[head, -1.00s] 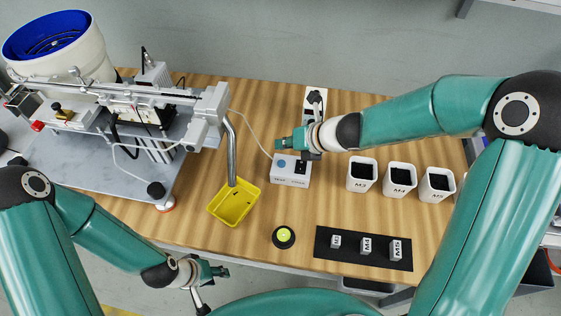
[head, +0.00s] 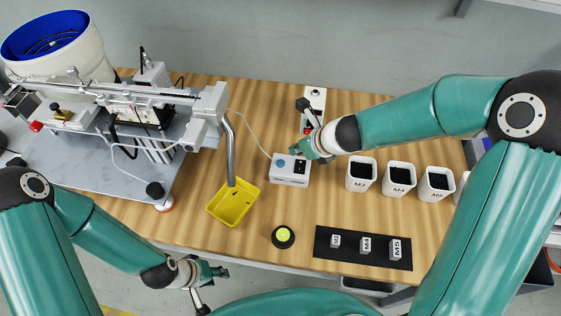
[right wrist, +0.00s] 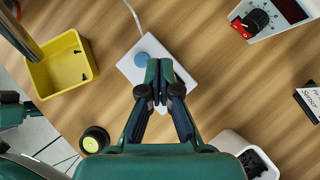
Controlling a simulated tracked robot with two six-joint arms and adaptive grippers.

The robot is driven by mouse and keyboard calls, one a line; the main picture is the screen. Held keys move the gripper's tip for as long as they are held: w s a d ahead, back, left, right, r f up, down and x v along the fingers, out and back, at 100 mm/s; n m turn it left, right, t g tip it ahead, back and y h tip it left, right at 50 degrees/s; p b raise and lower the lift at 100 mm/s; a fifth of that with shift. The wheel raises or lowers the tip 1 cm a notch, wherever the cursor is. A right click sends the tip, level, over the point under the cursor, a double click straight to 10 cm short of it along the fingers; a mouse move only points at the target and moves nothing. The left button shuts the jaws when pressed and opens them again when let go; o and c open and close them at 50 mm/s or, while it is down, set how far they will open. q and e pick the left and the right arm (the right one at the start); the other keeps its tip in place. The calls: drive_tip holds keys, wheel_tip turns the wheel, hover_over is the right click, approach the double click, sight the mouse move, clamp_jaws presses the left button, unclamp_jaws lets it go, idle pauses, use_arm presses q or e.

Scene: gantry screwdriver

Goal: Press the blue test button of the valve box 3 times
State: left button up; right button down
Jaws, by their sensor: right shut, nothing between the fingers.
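The valve box (head: 290,180) is a small white box with a dark switch panel on top. Its round blue test button (head: 281,163) is on the left of the top face. My right gripper (head: 300,149) is shut and empty, over the box's back edge. In the right wrist view its fingertips (right wrist: 158,66) hang over the valve box (right wrist: 128,68), just right of the blue button (right wrist: 141,59); I cannot tell whether they touch the box. My left gripper (head: 214,271) is off the table's front edge; its jaws are too small to read.
A yellow tray (head: 214,208) is left of the box under a metal tube. A white unit with a knob (head: 316,95) stands behind. White bins (head: 361,186) are to the right. A round yellow-green button (head: 283,236) and a black holder (head: 325,253) are in front.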

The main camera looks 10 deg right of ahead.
sight(282, 164)
drive_tip(key=n, duration=0.2)
drive_tip(key=h, duration=0.1)
drive_tip(key=shift+w+d+r+n, duration=0.1)
drive_tip(key=shift+d+r+n, duration=0.2)
drive_tip(key=shift+n, duration=0.1)
drive_tip(key=a+r+n+t+b, duration=0.2)
drive_tip(key=a+r+n, duration=0.2)
drive_tip(key=r+n, duration=0.1)
drive_tip(key=shift+w+a, duration=0.25)
drive_tip(key=shift+a, duration=0.05)
wheel_tip(282, 164, down, 9)
drive_tip(key=b, duration=0.9)
drive_tip(key=shift+r, duration=0.15)
drive_tip(key=shift+f+b, duration=0.3)
drive_tip(key=shift+f, duration=0.05)
